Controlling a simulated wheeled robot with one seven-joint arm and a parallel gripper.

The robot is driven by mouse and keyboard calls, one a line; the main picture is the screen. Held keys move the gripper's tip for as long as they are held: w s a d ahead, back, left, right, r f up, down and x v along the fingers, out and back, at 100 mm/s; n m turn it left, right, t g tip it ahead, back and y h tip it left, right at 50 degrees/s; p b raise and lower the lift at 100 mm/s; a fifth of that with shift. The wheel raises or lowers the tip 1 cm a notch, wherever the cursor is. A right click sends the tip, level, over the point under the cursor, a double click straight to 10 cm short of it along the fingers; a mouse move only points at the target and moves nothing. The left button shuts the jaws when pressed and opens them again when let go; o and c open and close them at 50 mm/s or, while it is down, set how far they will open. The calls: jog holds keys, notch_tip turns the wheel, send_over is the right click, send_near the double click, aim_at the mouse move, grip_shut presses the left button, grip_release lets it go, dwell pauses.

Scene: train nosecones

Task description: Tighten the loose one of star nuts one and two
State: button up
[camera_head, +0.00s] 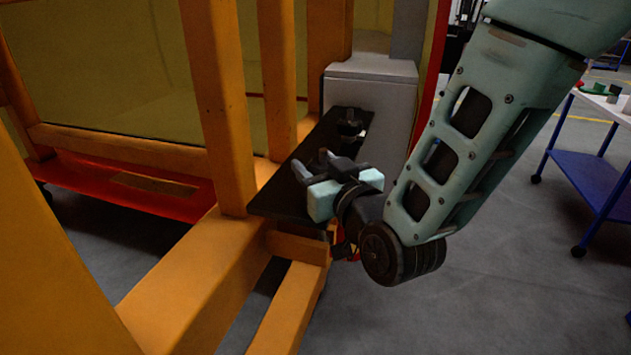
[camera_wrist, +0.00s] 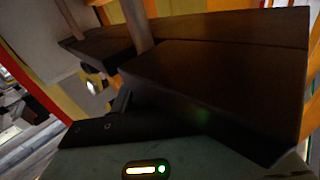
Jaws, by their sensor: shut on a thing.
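A black star nut (camera_head: 350,126) stands near the far end of a dark plate (camera_head: 272,203) in the head view. My gripper (camera_head: 314,162) is over the nearer part of this plate, with its two grey fingers pointing left, a little apart. It is shut on what I take to be the other star nut, which is dark against the dark plate and hard to make out. In the wrist view the two grey fingers rise at the top left (camera_wrist: 106,22) and their tips are cut off. Neither star nut can be made out there. I cannot tell which nut is loose.
Orange beams (camera_head: 218,105) stand close to the left of the plate. A grey box (camera_head: 372,90) stands behind its far end. A red pallet-like base (camera_head: 125,185) is at the left. A blue table (camera_head: 592,175) is far right, with open grey floor before it.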

jog(key=m+t+h+b, duration=0.1)
jog(key=m+h, duration=0.1)
jog(key=h, duration=0.2)
jog(key=shift+f+m, duration=0.1)
jog(key=shift+m, duration=0.3)
jog(key=m+h, duration=0.2)
jog(key=h, duration=0.2)
jog(key=shift+d+m+t+h+b, duration=0.25)
jog(key=shift+m+t+h+b, duration=0.05)
jog(key=shift+m, duration=0.1)
jog(key=m+g+h, duration=0.1)
jog(key=m+h, duration=0.1)
jog(key=h, duration=0.1)
jog(key=m+g+h+p, duration=0.1)
jog(key=m+h, duration=0.1)
jog(key=h, duration=0.1)
jog(key=d+m+g+h, duration=0.1)
jog(key=m+h, duration=0.1)
jog(key=h, duration=0.1)
jog(key=shift+s+d, duration=0.1)
jog(key=shift+r+m+h, duration=0.2)
jog(key=shift+m+h, duration=0.1)
jog(key=o, duration=1)
jog(key=v, duration=0.7)
jog(key=shift+s, duration=0.2)
